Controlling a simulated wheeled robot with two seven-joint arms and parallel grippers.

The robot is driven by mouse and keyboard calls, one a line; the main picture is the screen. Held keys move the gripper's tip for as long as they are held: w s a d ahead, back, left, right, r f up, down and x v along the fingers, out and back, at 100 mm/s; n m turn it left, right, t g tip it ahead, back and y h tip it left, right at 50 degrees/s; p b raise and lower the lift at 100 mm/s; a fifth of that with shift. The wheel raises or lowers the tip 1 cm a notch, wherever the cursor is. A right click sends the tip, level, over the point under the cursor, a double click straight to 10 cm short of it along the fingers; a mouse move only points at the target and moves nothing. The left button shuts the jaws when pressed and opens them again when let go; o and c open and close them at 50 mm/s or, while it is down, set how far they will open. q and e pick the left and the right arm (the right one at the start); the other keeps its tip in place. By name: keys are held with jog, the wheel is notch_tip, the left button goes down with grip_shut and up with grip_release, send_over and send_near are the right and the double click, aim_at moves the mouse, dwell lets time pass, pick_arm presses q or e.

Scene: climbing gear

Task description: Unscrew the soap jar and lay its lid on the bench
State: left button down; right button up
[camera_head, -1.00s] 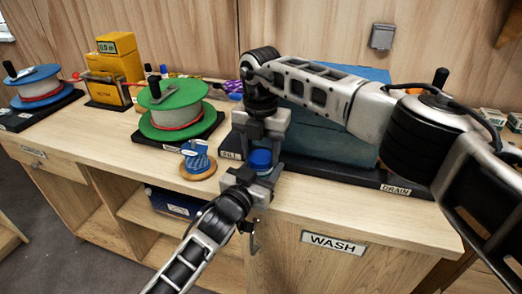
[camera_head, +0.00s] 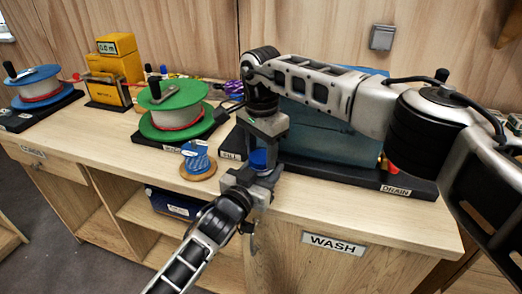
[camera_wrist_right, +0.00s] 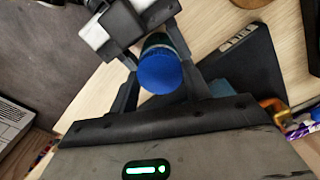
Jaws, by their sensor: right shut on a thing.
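The soap jar shows mostly as its blue lid (camera_head: 259,159), between my two grippers near the front edge of the bench (camera_head: 330,196). My right gripper (camera_head: 264,152) comes down from above and is shut on the lid, covering part of it. In the right wrist view the lid (camera_wrist_right: 161,72) sits between the right fingers, with a dark strip of jar body behind it. My left gripper (camera_head: 258,180) reaches up from below and appears shut around the jar body, which is largely hidden. The lid looks seated on the jar.
A small blue spool (camera_head: 196,157), a green reel (camera_head: 175,107) and a yellow box (camera_head: 117,68) stand left. Bare bench lies along the front edge.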

aim_at(261, 156)
pick_arm(q)
jog(key=shift+f, duration=0.1)
pick_arm(e)
jog(key=n, duration=0.6)
jog(key=shift+r, duration=0.25)
jog(key=shift+r, duration=0.9)
jog(key=shift+r, duration=2)
pick_arm(q)
jog(key=shift+c, duration=2.4)
grip_release()
